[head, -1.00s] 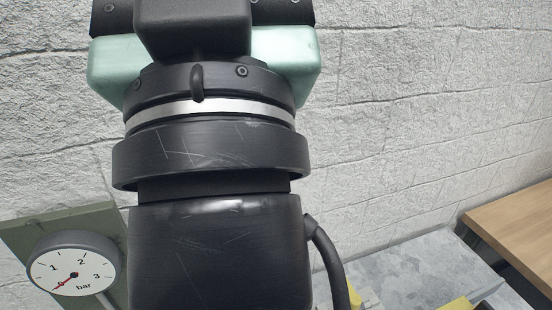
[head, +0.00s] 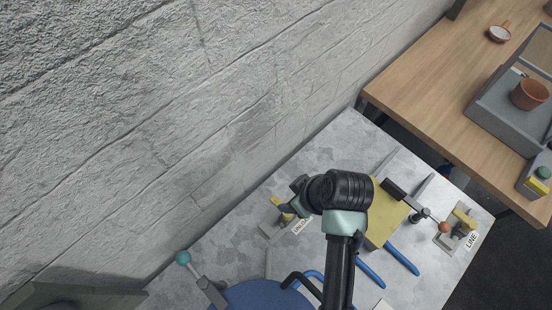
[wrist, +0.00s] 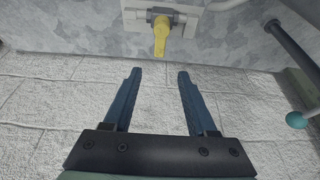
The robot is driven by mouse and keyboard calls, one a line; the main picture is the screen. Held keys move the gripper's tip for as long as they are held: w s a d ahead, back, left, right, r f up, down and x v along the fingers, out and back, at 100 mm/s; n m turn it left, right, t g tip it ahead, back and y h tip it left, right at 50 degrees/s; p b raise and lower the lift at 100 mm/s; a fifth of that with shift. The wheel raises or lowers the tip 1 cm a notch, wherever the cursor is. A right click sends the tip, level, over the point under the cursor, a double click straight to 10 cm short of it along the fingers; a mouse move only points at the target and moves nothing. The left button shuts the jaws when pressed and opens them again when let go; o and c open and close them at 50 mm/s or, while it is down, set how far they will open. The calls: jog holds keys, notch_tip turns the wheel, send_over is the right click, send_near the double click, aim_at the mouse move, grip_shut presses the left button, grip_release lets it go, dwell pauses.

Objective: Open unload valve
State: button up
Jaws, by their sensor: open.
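The unload valve shows in the head view as a yellow handle (head: 275,201) on a grey plate, beside a label partly hidden by my arm. In the wrist view, the yellow handle (wrist: 161,38) lies ahead of my fingertips, pointing down the picture. My gripper (wrist: 159,70) is open and empty, with its two dark blue fingers apart and short of the handle. In the head view, my arm reaches over the table beside the valve, and the fingers cannot be made out there.
A second valve with a yellow handle (head: 464,218) and LINE label (head: 472,240) stands at right. A teal ball-ended lever (head: 183,257) rises near a blue round top (head: 262,296). A yellow block (head: 384,213) and blue bars lie near my arm. The wall (head: 150,130) runs close by.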

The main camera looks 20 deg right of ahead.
aim_at(277, 201)
jog(key=x, duration=1.1)
jog(key=shift+w+f+p, duration=0.15)
jog(key=shift+p, duration=0.2)
grip_shut()
